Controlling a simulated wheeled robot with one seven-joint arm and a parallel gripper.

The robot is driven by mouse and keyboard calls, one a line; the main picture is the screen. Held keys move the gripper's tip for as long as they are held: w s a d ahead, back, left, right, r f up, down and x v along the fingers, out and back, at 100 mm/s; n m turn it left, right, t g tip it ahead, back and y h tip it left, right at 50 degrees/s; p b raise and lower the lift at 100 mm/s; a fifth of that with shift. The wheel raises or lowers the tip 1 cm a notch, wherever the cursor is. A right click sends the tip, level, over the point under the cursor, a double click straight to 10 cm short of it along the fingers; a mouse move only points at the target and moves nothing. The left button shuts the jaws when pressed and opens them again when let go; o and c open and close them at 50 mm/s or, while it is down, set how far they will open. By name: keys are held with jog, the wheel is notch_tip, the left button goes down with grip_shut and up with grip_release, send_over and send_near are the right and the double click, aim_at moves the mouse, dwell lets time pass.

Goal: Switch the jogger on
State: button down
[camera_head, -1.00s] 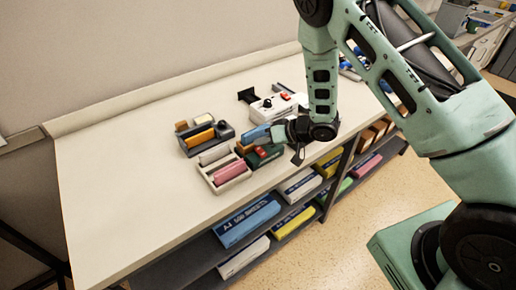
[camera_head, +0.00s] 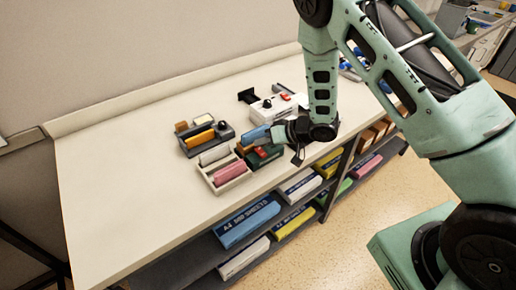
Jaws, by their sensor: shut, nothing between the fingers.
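Several small desk machines stand grouped on the pale worktop, and I cannot tell for certain which is the jogger. A white machine (camera_head: 272,109) has a black knob and a red switch on top. In front of it, a dark green machine (camera_head: 262,158) carries a red switch (camera_head: 261,152) and is partly hidden by my arm. My gripper (camera_head: 274,138) is shut and low, just above or against the green machine, beside a blue block. I cannot tell whether it touches the red switch, or whether that switch is on.
The left worktop (camera_head: 120,190) is clear. Paper packs (camera_head: 247,223) lie on the shelf below.

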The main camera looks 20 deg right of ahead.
jog(key=shift+f, duration=0.15)
dwell(0.5)
jog(key=shift+w+f, duration=0.1)
jog(key=shift+f, duration=0.2)
